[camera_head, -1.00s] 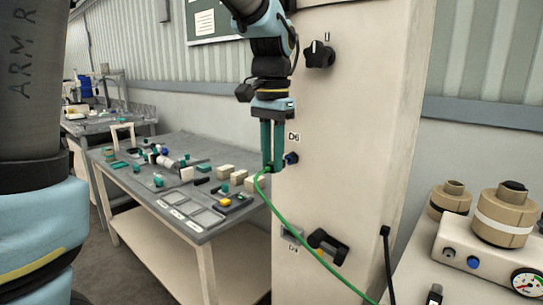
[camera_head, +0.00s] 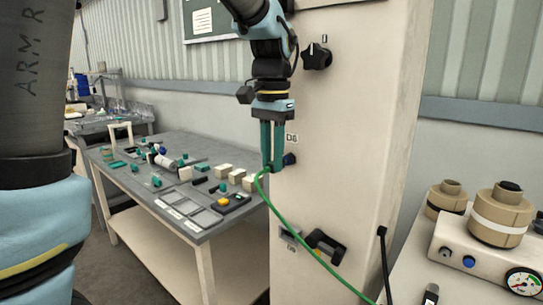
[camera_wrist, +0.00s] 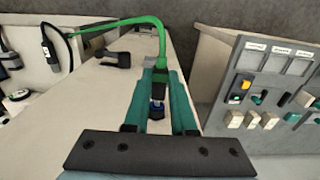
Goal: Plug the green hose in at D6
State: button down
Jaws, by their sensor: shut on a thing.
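The green hose (camera_head: 292,229) runs from my gripper (camera_head: 267,172) down to the lower right in the head view. My gripper is shut on the hose's end, and the green hose (camera_wrist: 162,44) arches away from the fingers in the wrist view. The D6 label (camera_head: 291,139) is on the beige cabinet, just right of my fingers. Below it is the dark blue D6 port (camera_head: 289,159), close beside the gripped hose end. In the wrist view a blue port part (camera_wrist: 157,109) shows between my fingers (camera_wrist: 160,82). I cannot tell whether the hose end touches the port.
The beige cabinet (camera_head: 345,150) stands close at the right of my gripper, with a black knob (camera_head: 317,57) above and a black handle (camera_head: 325,246) below. A grey table (camera_head: 150,190) with blocks and trays is at the left. A gauge unit (camera_head: 490,250) is at the right.

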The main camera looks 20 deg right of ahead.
jog(key=shift+w+d+p, duration=0.25)
jog(key=shift+d+p, duration=0.15)
jog(key=shift+p, duration=0.15)
dwell(0.8)
jog(key=c, duration=0.7)
grip_release()
jog(key=shift+o, duration=0.2)
jog(key=shift+s+a+f+b, duration=0.35)
jog(key=shift+a+b, duration=0.3)
jog(key=shift+b, duration=0.6)
jog(key=s+a+b, duration=0.1)
jog(key=s+a, duration=0.3)
jog(key=a, duration=0.2)
jog(key=w+a+f+n+p, duration=0.2)
jog(key=w+a+f+n, duration=0.3)
jog(key=w+f, duration=0.4)
jog(key=w+a+f+n+p, duration=0.2)
jog(key=w+a+f, duration=0.55)
jog(key=f, duration=0.35)
jog(key=s+a+r+n, duration=0.2)
jog(key=s+a+r, duration=0.1)
jog(key=s, duration=0.3)
jog(key=s+a+r+n+t, duration=0.1)
jog(key=s+a+r+n, duration=0.1)
jog(key=s+a+r, duration=0.2)
jog(key=shift+s+a+t, duration=0.3)
jog(key=shift+s+a, duration=0.65)
jog(key=shift+s, duration=0.3)
